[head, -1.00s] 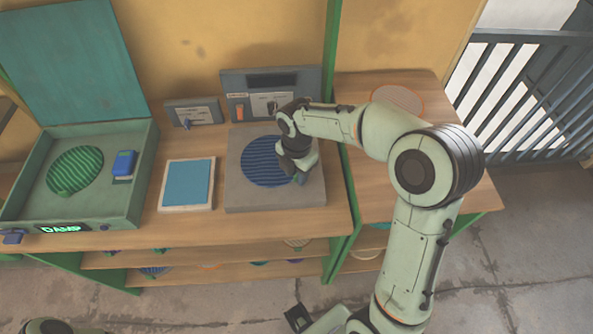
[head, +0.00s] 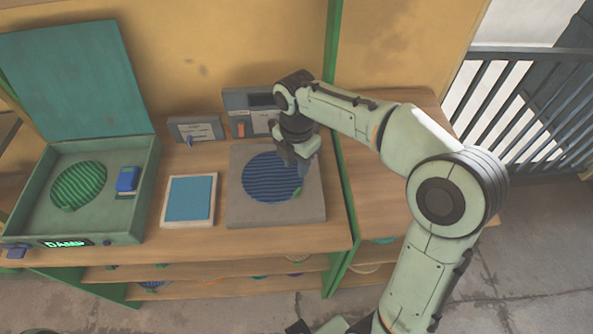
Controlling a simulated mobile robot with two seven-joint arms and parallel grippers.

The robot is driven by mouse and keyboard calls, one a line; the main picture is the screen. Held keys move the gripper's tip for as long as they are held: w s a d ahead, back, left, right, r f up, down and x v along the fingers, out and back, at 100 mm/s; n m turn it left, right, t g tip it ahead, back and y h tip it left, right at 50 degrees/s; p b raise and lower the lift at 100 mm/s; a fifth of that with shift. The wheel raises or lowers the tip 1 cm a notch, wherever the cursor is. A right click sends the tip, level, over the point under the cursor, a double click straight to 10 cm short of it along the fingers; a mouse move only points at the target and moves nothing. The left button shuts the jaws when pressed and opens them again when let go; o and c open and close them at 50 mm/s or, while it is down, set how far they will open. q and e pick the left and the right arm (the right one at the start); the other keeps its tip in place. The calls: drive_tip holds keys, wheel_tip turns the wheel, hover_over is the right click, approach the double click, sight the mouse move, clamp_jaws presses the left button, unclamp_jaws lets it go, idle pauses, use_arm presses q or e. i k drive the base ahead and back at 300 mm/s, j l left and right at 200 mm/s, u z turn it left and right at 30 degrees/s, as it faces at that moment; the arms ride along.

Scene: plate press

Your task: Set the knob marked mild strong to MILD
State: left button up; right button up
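A small grey panel (head: 197,130) with a knob (head: 190,141) stands at the back of the bench. Its lettering is too small to read. Right of it is a larger grey panel (head: 235,100) with an orange lever (head: 241,130) and a dark display. My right arm hides its right part, so I cannot tell which panel carries the mild strong marking. My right gripper (head: 293,165) points down over the grey slab with the blue ribbed disc (head: 265,177), in front of the larger panel. No held object shows, and its finger gap is unclear. My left gripper is out of view.
A green open-lidded box (head: 140,205) with a green ribbed disc (head: 78,185) and a lit "DAMP" display (head: 66,243) stands at left. A blue pad in a pale frame (head: 189,198) lies between box and slab. A green post (head: 333,60) rises right of the larger panel.

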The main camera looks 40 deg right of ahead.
sight(272, 122)
drive_tip(key=k, duration=1)
